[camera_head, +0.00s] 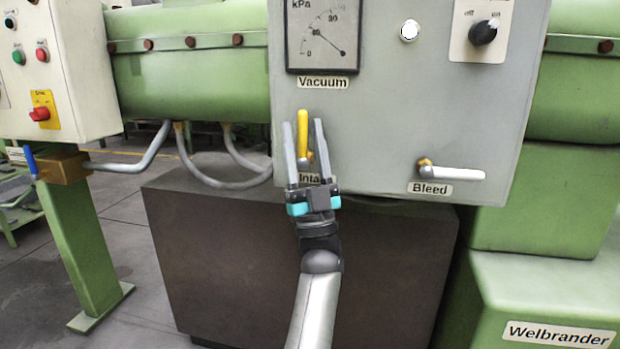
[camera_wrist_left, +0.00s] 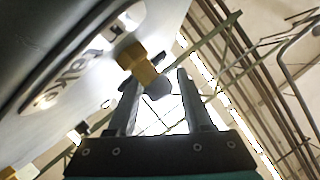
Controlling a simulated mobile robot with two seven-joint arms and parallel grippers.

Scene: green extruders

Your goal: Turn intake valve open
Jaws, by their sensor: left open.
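The intake valve has a yellow handle (camera_head: 302,128) that stands upright on the front of the grey panel, above the partly covered "Intake" label (camera_head: 312,178). My left gripper (camera_head: 304,122) comes up from below, open, with one finger on each side of the handle in the head view. I cannot tell whether either finger touches it. In the left wrist view, a brass valve body (camera_wrist_left: 138,65) with a dark round end lies near the tips of the open left gripper (camera_wrist_left: 158,78). My right gripper is not in view.
The grey panel (camera_head: 400,110) also carries a vacuum gauge (camera_head: 323,36), a black off/on knob (camera_head: 483,32) and the bleed valve's white horizontal handle (camera_head: 455,173). A dark box (camera_head: 240,260) stands below. A white control box (camera_head: 50,70) is at left.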

